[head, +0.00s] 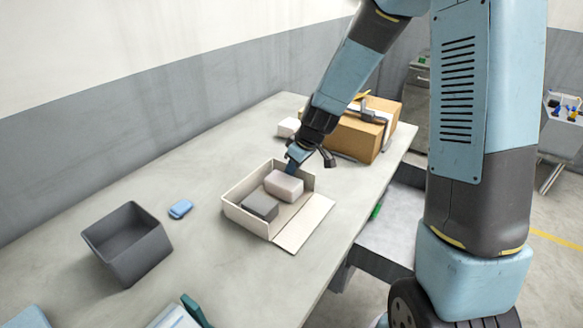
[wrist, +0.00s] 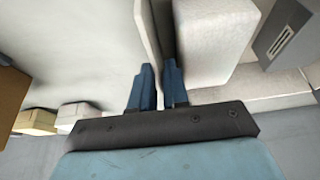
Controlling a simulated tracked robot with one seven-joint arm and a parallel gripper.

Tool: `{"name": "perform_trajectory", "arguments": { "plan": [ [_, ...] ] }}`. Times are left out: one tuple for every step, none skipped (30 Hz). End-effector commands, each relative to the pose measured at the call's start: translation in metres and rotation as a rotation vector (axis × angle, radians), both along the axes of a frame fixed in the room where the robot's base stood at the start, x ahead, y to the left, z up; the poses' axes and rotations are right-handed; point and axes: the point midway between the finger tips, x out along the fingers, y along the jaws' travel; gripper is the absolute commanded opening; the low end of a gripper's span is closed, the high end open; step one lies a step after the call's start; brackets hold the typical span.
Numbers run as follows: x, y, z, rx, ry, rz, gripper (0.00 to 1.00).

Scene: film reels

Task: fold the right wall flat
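A cream open box (head: 231,206) stands on the table with a pale block (head: 284,186) and a darker grey block (head: 260,206) inside. The box's near-right panel (head: 305,226) lies flat on the table, and the other walls look upright. My gripper (head: 294,164) is at the box's far wall, beside the pale block. In the wrist view, my two blue fingers (wrist: 158,84) are a narrow gap apart, with the edge of an upright wall (wrist: 146,30) at their tips. Whether they pinch it is unclear. The pale block (wrist: 208,45) and grey block (wrist: 284,36) lie right of that wall.
A brown carton (head: 357,136) and a small white box (head: 288,127) stand behind my gripper. A dark grey bin (head: 127,245) and a blue item (head: 180,208) are to the left. Bare table (head: 200,165) lies left of the cream box.

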Motion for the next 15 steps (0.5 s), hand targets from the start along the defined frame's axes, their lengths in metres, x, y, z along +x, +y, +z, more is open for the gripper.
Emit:
{"name": "perform_trajectory", "arguments": {
  "plan": [
    [0.0002,0.0004,-0.0008,0.000,0.000,0.000,0.15],
    [0.0003,0.0005,-0.0009,0.000,0.000,0.000,0.15],
    [0.0003,0.0006,-0.0010,0.000,0.000,0.000,0.15],
    [0.0003,0.0006,-0.0010,0.000,0.000,0.001,0.15],
    [0.0003,0.0006,-0.0009,0.000,0.000,0.001,0.15],
    [0.0003,0.0006,-0.0009,0.000,0.000,0.001,0.15],
    [0.0003,0.0006,-0.0008,0.000,0.000,0.001,0.15],
    [0.0002,0.0006,-0.0008,0.000,0.000,0.001,0.15],
    [0.0002,0.0006,-0.0008,0.000,0.000,0.001,0.13],
    [0.0003,0.0007,-0.0008,0.000,0.000,0.001,0.10],
    [0.0003,0.0007,-0.0008,0.000,0.000,0.001,0.07],
    [0.0003,0.0007,-0.0008,0.000,0.000,0.001,0.03],
    [0.0002,0.0007,-0.0007,0.000,0.000,0.001,0.01],
    [0.0003,0.0007,-0.0007,0.000,0.000,0.001,0.00],
    [0.0002,0.0007,-0.0007,0.000,0.000,0.001,0.00]
  ]
}}
